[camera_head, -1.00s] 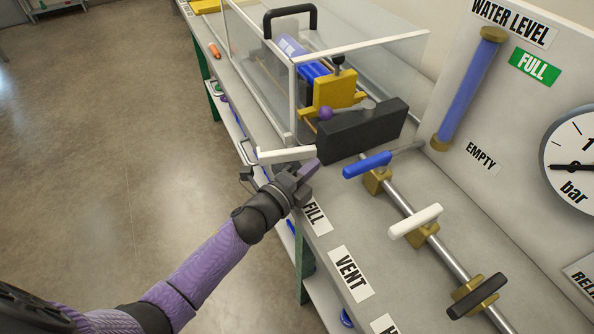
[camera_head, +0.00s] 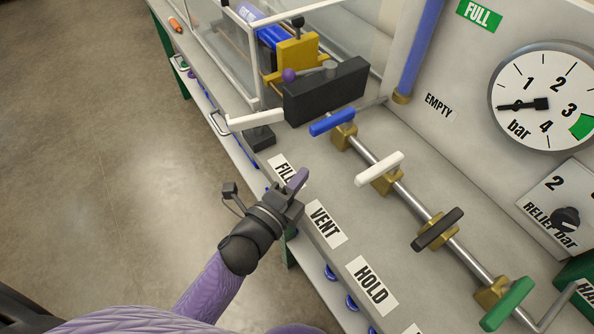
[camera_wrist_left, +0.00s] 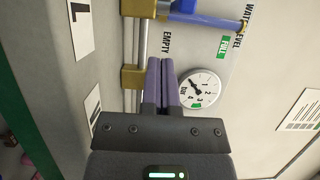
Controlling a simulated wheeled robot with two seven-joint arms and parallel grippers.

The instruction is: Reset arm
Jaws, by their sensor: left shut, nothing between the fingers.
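My left gripper (camera_head: 297,185) is over the front edge of the cart, between the FILL label (camera_head: 283,169) and the VENT label (camera_head: 326,223). Its purple fingers are together with nothing between them, and they show closed in the left wrist view (camera_wrist_left: 160,66). It is apart from the valve handles. The blue handle (camera_head: 332,122), white handle (camera_head: 379,169), black handle (camera_head: 437,229) and green handle (camera_head: 508,304) sit along the metal pipe to its right. My right gripper is not in view.
A clear-walled box (camera_head: 216,62) with a yellow clamp (camera_head: 298,58) and a dark block (camera_head: 325,91) stands at the back. The pressure gauge (camera_head: 545,90) needle points near zero. The relief knob (camera_head: 565,219) is at right. Open floor lies left of the cart.

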